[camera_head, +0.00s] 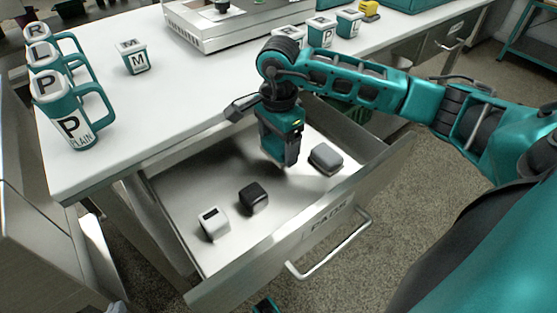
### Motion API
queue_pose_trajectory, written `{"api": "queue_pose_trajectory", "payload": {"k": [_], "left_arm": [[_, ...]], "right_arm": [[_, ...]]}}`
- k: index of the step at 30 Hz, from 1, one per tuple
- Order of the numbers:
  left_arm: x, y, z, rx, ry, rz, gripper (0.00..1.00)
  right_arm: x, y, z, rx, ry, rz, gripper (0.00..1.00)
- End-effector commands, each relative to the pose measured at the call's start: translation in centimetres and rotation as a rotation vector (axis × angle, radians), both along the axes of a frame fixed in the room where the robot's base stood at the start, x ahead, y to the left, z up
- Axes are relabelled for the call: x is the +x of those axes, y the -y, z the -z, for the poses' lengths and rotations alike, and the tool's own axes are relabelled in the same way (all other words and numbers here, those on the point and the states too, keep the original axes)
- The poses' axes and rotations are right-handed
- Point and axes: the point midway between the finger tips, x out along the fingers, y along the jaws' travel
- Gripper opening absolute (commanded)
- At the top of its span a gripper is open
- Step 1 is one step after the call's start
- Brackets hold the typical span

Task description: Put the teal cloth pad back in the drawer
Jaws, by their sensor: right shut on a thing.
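The open drawer (343,216), labelled PADS, extends from under the bench. My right gripper (283,160) points down over the drawer's back middle, shut on the teal cloth pad. The pad is hard to tell apart from the teal gripper housing, and its lower edge is not clear. I cannot tell whether it touches the drawer floor. A small teal and dark piece at the bottom edge looks like part of my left gripper (265,306); its jaws do not show.
In the drawer lie a grey block (326,158), a black block (253,198) and a white block (213,223). The drawer handle (330,248) sticks out in front. Lettered mugs (68,125) and a jar marked M (133,57) stand on the bench (190,95).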

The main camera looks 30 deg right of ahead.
Motion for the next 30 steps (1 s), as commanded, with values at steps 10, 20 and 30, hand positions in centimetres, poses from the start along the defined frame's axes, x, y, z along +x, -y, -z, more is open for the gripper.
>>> {"api": "queue_pose_trajectory", "payload": {"k": [10,20,30], "left_arm": [[-0.1,0.3,1.0,-0.004,-0.011,0.004,0.00],[0.1,0.7,0.4,-0.017,-0.001,0.005,0.00],[0.1,0.7,0.6,-0.015,-0.003,0.005,0.00]], "right_arm": [[-0.1,-0.1,4.1,0.002,-0.002,0.001,0.50],[0.0,0.0,4.6,0.000,0.001,0.000,0.50],[0.0,0.0,4.9,0.000,0.000,0.000,0.89]]}}
